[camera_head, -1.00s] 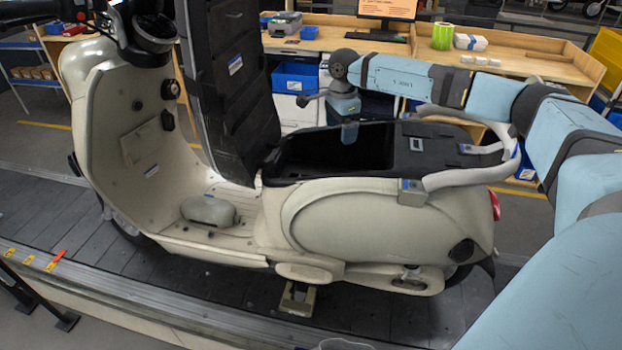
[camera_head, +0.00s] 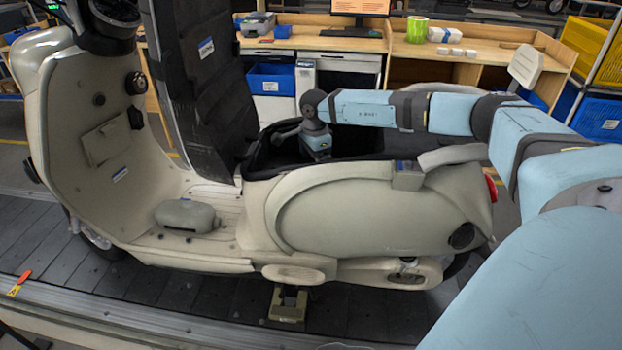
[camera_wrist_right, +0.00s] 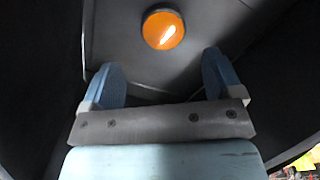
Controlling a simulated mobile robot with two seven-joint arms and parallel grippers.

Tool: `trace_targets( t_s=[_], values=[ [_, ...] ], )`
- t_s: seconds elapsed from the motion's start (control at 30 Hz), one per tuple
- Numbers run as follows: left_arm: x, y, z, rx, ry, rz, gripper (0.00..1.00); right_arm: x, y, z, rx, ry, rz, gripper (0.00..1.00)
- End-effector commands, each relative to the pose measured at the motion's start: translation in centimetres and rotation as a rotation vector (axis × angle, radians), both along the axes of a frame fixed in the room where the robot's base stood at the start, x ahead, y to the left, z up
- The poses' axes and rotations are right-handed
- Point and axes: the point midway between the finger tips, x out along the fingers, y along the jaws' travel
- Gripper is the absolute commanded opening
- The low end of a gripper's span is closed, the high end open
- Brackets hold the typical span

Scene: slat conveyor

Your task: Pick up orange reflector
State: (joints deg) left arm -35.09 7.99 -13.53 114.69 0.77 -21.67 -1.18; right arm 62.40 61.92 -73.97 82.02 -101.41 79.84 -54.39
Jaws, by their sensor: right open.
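The orange reflector (camera_wrist_right: 163,29) is round and bright. In the right wrist view it sits on a grey surface at the top centre, beyond my fingertips. My right gripper (camera_wrist_right: 163,74) is open, its two blue fingers apart and nothing between them; the reflector is clear of both. In the head view my right arm comes in from the right over the cream scooter (camera_head: 375,217). Its wrist (camera_head: 318,146) is at the dark open under-seat compartment (camera_head: 268,160), with the fingers hidden. The reflector is not visible in the head view. My left gripper is not in view.
Dark walls flank the gripper in the wrist view. The raised black seat (camera_head: 208,90) stands left of my right wrist. The scooter stands on the slat conveyor (camera_head: 130,290). A wooden workbench (camera_head: 487,70) with blue bins (camera_head: 270,80) is behind.

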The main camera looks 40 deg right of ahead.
Motion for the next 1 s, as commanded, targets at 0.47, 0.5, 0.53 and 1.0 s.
trace_targets(
  t_s=[0.47,0.5,0.53,1.0],
  values=[
    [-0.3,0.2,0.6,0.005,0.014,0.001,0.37,0.6,0.4,-5.2,0.000,0.001,-0.001,0.85],
    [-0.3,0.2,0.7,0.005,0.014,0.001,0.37,0.6,0.3,-5.6,-0.001,0.001,-0.001,0.85],
    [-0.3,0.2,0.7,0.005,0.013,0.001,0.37,0.6,0.3,-5.9,-0.001,0.001,-0.002,0.85],
    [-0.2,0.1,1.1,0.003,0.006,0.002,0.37,0.6,0.3,-6.5,0.000,-0.001,-0.001,0.46]
  ],
)
